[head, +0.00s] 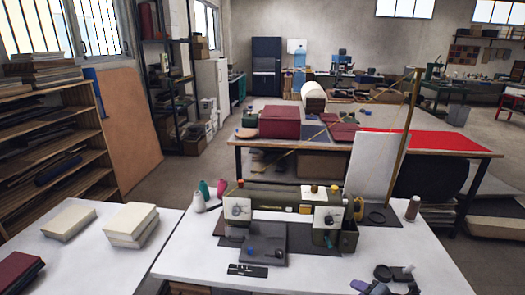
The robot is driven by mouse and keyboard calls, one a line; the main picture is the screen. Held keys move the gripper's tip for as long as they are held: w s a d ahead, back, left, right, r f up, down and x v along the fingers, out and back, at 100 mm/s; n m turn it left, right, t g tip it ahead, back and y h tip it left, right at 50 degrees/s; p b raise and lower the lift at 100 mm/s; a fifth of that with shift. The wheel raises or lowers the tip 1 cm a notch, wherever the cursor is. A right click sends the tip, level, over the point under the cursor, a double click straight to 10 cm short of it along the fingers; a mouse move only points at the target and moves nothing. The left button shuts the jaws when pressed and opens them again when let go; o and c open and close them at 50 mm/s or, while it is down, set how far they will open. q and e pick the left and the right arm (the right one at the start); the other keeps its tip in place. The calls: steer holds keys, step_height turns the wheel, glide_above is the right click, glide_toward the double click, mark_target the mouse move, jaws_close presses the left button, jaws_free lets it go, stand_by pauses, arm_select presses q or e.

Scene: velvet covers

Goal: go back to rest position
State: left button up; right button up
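A white worktable (190,262) stands in front of me. On it is a green machine (282,200) with two pale dial boxes. A dark grey plate (262,244) with a small blue piece lies in front of the machine. Two cream blocks, one lone (69,222) and one stacked (131,222), rest on the white table at the left. A dark red book (18,270) lies at the lower left edge.
Several thread cones (204,189) stand left of the machine. A white board (370,165) stands behind it, and a brown spool (412,208) at its right. Small dark items (392,273) lie at the front right. A bench with red cloth (428,143) stands behind.

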steer(key=s+a+f+m+g+y, duration=0.1)
steer(key=s+a+f+g, duration=0.1)
steer(key=s+a+f, duration=0.5)
steer(key=s+a+f+g+y, duration=0.1)
steer(key=s+a+f, duration=0.3)
steer(key=s+f, duration=0.4)
steer(key=s+a+m+h, duration=0.1)
steer(key=s+a+m, duration=0.6)
steer(key=s, duration=0.6)
steer(key=s+d+r+m+g+h, duration=0.45)
steer(key=s+d+r+m, duration=0.5)
steer(key=m, duration=0.75)
arm_select(q)
step_height(320, 180, up, 33)
steer(key=w+p, duration=0.1)
steer(key=p, duration=3.2)
steer(key=shift+r, duration=0.15)
arm_select(e)
steer(key=w+a+r+v, duration=0.1)
steer(key=w+v, duration=0.2)
steer(key=v, duration=1.2)
steer(key=w+a+r+v, duration=0.1)
steer(key=w+v, duration=0.3)
steer(key=v, duration=1.2)
steer(key=shift+d+r+n+t, duration=0.2)
steer(key=shift+d+n+t, duration=0.15)
steer(key=shift+t, duration=0.1)
